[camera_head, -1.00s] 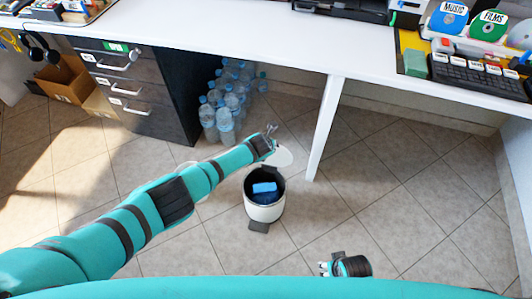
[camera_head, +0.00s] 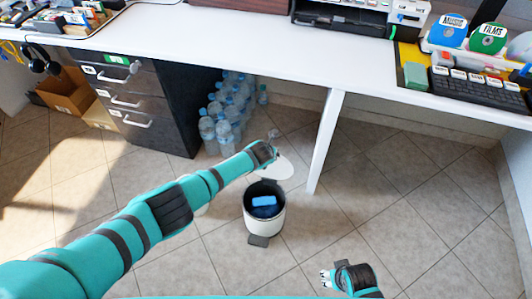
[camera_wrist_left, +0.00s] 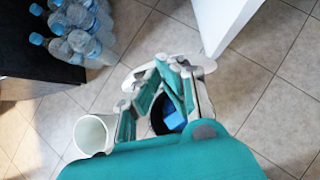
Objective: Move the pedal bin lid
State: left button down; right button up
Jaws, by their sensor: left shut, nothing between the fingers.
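The white pedal bin (camera_head: 264,226) stands on the tiled floor with its mouth open and a blue item (camera_head: 264,202) inside. Its pale lid (camera_head: 284,168) is swung up at the back of the bin, partly hidden by my left arm. My left gripper (camera_head: 273,136) is shut and empty, just above and behind the lid; I cannot tell whether it touches it. In the left wrist view the gripper (camera_wrist_left: 170,68) covers part of the lid (camera_wrist_left: 204,64) and the bin's dark mouth. My right gripper (camera_head: 326,279) is low at the front, its fingertips apart and empty.
A white desk (camera_head: 240,40) with a panel leg (camera_head: 326,142) stands behind the bin. Water bottles (camera_head: 226,112) and a dark drawer unit (camera_head: 135,105) are at left. A white round container (camera_wrist_left: 93,135) shows in the left wrist view. Floor at right is clear.

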pick_arm(q)
jog(key=v, duration=1.2)
jog(key=s+a+f+n+g, duration=0.25)
jog(key=s+f+n, duration=0.9)
jog(key=n, duration=0.65)
jog(key=s+a+f+n+g+y, duration=0.1)
jog(key=s+a+f+n, duration=0.2)
jog(key=s+a+n, duration=0.6)
jog(key=s+a+f+n+g, duration=0.2)
jog(key=s+a+f+n, duration=0.2)
jog(key=s+a+n, duration=0.45)
jog(key=s+a+f+p, duration=0.1)
jog(key=s+p, duration=0.7)
jog(key=s, duration=0.2)
jog(key=s+a+f+g+p, duration=0.1)
jog(key=s+f+p, duration=0.1)
jog(key=s+p, duration=0.7)
jog(key=shift+s+n+y, duration=0.35)
jog(key=shift+s+y, duration=0.05)
jog(key=shift+s, duration=0.45)
pick_arm(e)
jog(key=s+d+f, duration=0.1)
jog(key=s, duration=0.8)
jog(key=s+d+f+g, duration=0.1)
jog(key=s+d+f, duration=0.1)
jog(key=s, duration=0.7)
jog(key=shift+g, duration=0.3)
jog(key=shift+s+d+f, duration=0.1)
